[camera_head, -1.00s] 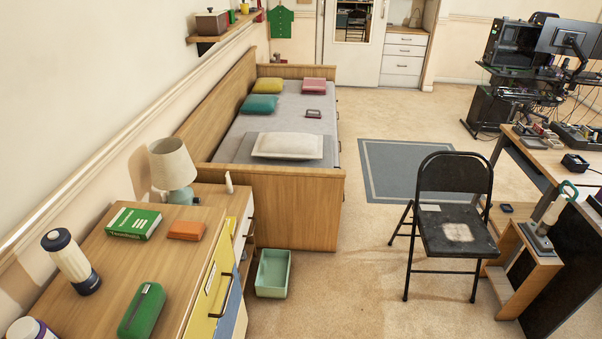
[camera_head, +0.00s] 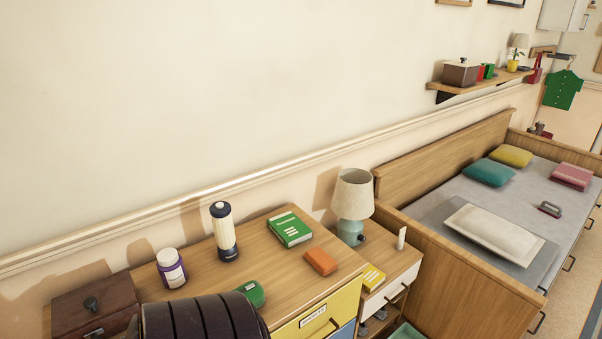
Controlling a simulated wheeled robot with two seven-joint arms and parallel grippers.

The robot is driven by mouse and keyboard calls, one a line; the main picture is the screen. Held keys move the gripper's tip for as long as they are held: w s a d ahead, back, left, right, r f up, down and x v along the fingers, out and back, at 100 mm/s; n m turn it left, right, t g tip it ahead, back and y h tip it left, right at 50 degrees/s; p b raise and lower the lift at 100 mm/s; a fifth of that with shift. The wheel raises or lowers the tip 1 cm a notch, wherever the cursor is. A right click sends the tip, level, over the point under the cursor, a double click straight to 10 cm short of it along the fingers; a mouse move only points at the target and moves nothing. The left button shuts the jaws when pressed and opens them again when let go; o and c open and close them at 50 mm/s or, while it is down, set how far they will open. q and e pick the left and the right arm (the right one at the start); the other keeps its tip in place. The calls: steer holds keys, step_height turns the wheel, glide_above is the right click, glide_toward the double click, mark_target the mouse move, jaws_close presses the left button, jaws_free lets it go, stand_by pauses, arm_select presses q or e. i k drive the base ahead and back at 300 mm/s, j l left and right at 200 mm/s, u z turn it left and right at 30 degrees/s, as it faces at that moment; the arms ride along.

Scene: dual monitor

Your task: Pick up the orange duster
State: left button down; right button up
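The orange duster (camera_head: 321,262) is a small orange block. It lies flat on the wooden dresser top (camera_head: 268,268), near the edge by the yellow drawer. The green book (camera_head: 290,229) is just beyond it to the left. Nothing covers the duster. Neither of my grippers shows in the head view.
On the dresser stand a white flask with dark ends (camera_head: 224,232), a purple-labelled jar (camera_head: 171,268) and a partly hidden green case (camera_head: 250,293). A dark wooden box (camera_head: 94,306) is at the left. A lamp (camera_head: 352,195) stands beyond the duster, before the bed (camera_head: 455,270).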

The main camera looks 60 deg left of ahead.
mark_target(322, 261)
steer(key=u, duration=1.8)
